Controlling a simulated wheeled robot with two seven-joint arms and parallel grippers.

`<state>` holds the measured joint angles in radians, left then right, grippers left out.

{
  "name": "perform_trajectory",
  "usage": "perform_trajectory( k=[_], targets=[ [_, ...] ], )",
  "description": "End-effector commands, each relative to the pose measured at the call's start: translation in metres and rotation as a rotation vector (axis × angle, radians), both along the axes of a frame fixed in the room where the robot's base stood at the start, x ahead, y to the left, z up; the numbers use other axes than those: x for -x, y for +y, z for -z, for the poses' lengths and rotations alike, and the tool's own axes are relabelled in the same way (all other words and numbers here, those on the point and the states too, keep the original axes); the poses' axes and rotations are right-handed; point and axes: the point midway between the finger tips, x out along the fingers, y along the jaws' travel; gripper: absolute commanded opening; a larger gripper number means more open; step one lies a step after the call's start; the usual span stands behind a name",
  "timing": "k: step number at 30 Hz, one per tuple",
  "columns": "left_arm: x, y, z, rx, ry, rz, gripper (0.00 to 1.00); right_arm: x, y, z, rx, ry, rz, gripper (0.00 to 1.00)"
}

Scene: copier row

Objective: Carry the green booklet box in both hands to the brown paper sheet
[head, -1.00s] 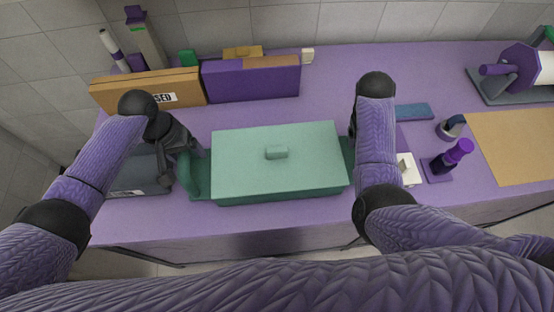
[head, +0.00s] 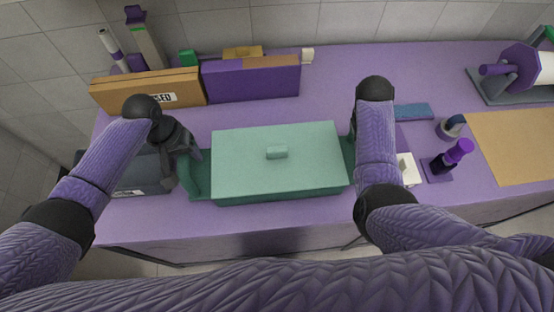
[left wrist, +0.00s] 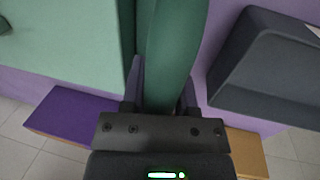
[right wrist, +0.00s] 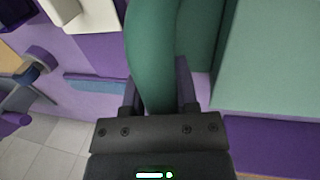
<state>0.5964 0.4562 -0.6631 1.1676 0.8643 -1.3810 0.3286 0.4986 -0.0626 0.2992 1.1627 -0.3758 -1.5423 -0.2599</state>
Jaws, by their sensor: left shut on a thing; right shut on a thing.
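The green booklet box (head: 240,178) sits at the front of the purple table, with a pale green lid and a small knob on top. My left gripper (head: 188,165) is shut on the box's left handle, a dark green loop; in the left wrist view the fingers (left wrist: 160,95) stand on both sides of it. My right gripper is shut on the right handle; its fingers (right wrist: 158,90) flank the loop in the right wrist view. In the head view my right arm hides that grip. The brown paper sheet (head: 520,145) lies flat at the right of the table.
Between box and sheet stand a purple-topped stamp (head: 458,152), a dark round cup (head: 450,128), a white block (head: 408,168) and a blue strip (head: 413,111). A dark grey tray (head: 140,175) lies left of the box. Cardboard (head: 150,90) and purple (head: 250,80) boxes stand behind.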

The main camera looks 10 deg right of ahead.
Motion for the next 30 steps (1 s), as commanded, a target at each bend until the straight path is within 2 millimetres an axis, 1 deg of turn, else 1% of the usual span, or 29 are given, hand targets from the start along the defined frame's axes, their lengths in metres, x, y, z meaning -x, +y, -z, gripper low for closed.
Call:
perform_trajectory(
  k=[8, 11, 14, 18, 22, 24, 30],
  targets=[
    [0.0, 0.0, -0.001, 0.0, -0.002, 0.0, 0.0, -0.001, 0.0, -0.001, 0.001, -0.002, 0.0, 0.0],
    [-0.001, 0.0, -0.005, 0.0, -0.003, -0.001, 0.0, -0.001, 0.0, -0.005, 0.001, -0.003, 0.0, 0.0],
    [-0.001, 0.0, -0.015, 0.0, -0.005, -0.001, 0.0, -0.001, 0.0, -0.015, 0.001, -0.005, 0.0, 0.0],
    [-0.002, 0.0, -0.038, 0.0, -0.011, -0.001, 0.0, -0.002, 0.0, -0.038, 0.001, -0.01, 0.0, 0.0],
    [-0.002, 0.0, -0.056, 0.0, -0.014, -0.001, 0.0, -0.002, 0.0, -0.056, 0.001, -0.014, 0.0, 0.0],
    [-0.002, 0.0, -0.059, 0.0, -0.015, -0.001, 0.0, -0.002, 0.0, -0.059, 0.001, -0.014, 0.0, 0.0],
    [-0.002, 0.0, -0.055, 0.0, -0.014, -0.001, 0.0, -0.002, 0.0, -0.055, 0.001, -0.014, 0.0, 0.0]
  ],
)
